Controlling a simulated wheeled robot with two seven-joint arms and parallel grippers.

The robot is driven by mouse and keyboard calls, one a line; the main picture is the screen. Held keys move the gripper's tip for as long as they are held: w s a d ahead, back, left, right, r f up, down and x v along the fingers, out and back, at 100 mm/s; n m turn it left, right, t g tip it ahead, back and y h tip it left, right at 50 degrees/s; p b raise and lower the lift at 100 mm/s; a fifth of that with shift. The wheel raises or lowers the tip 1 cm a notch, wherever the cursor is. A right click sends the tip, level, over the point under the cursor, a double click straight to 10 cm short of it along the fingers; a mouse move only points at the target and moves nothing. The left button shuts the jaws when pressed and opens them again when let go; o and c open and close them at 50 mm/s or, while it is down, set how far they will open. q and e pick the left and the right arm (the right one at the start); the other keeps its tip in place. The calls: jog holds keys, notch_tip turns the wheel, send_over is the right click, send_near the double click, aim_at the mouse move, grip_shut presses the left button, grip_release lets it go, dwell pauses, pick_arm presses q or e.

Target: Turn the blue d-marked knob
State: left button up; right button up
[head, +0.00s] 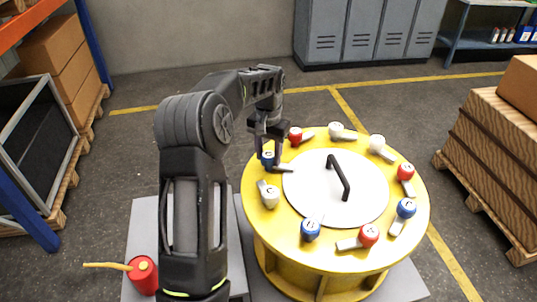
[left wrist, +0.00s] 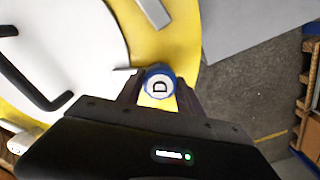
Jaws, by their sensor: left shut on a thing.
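The blue knob marked D (left wrist: 158,83) sits between my left gripper's fingers in the left wrist view, its letter turned sideways. In the head view this blue knob (head: 268,157) is at the left rear of the round yellow table's rim, partly covered by the gripper. My left gripper (head: 266,148) reaches down over it from behind and is shut on it; its dark fingers also show in the left wrist view (left wrist: 159,98). My right gripper is not in view.
The yellow table (head: 262,224) carries several other red, white and blue lettered knobs with levers around its rim. A white disc (head: 310,187) with a black handle (head: 340,178) fills its middle. A red can (head: 143,276) stands at the lower left. Boxes on a pallet (head: 490,150) stand at right.

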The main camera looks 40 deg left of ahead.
aim_at(268, 154)
pick_arm(q)
jog(key=shift+m, duration=0.6)
jog(key=o, duration=1.4)
jog(key=shift+c, duration=0.2)
notch_tip(268, 154, up, 8)
jog(key=shift+f+b, duration=0.1)
jog(key=shift+b, duration=0.2)
